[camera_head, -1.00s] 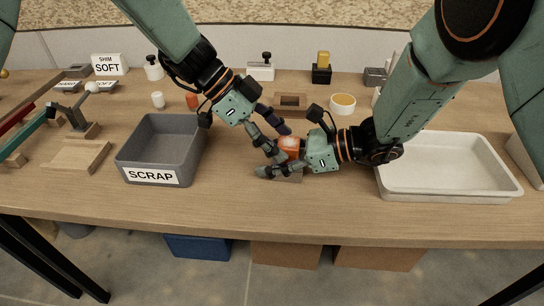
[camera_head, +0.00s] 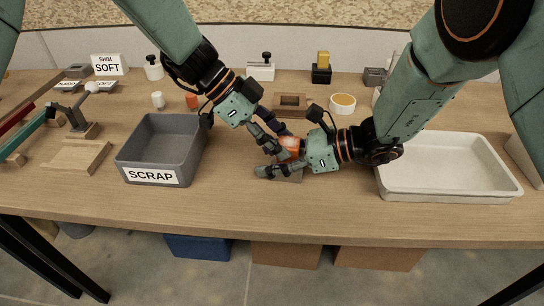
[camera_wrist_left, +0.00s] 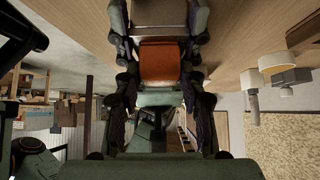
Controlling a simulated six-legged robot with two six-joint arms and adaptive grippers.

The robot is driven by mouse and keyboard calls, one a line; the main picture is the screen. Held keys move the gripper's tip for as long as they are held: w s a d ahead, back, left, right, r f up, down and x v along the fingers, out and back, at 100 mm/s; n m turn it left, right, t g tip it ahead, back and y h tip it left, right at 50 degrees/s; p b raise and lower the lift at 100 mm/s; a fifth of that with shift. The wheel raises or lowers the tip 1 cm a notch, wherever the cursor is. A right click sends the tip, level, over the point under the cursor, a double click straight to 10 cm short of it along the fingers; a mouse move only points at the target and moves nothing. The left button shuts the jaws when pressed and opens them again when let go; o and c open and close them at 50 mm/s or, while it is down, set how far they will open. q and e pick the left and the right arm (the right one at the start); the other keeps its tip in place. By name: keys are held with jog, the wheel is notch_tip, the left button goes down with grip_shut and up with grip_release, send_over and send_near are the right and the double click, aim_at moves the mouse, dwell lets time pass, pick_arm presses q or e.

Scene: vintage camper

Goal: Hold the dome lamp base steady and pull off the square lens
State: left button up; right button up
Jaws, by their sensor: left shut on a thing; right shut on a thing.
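The orange square lens (camera_head: 291,143) of the dome lamp shows between my two grippers in the head view, just above the table. It also shows between my left fingers in the left wrist view (camera_wrist_left: 160,62). My left gripper (camera_head: 278,138) reaches down from the upper left and is shut on the lens. My right gripper (camera_head: 275,160) comes from the right and is shut low down at the lamp base (camera_head: 292,177), a grey part mostly hidden by the fingers. I cannot tell whether lens and base still touch.
A grey SCRAP bin (camera_head: 140,165) stands left of the grippers. A white tray (camera_head: 445,198) lies at the right, under my right arm. The table's front strip is clear.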

aim_at(296, 143)
pick_arm(q)
grip_shut()
jog(key=shift+r, duration=0.2)
jog(key=shift+r, duration=1.35)
jog(key=shift+r, duration=0.1)
jog(key=shift+r, duration=1.9)
pick_arm(e)
jog(key=o, duration=1.5)
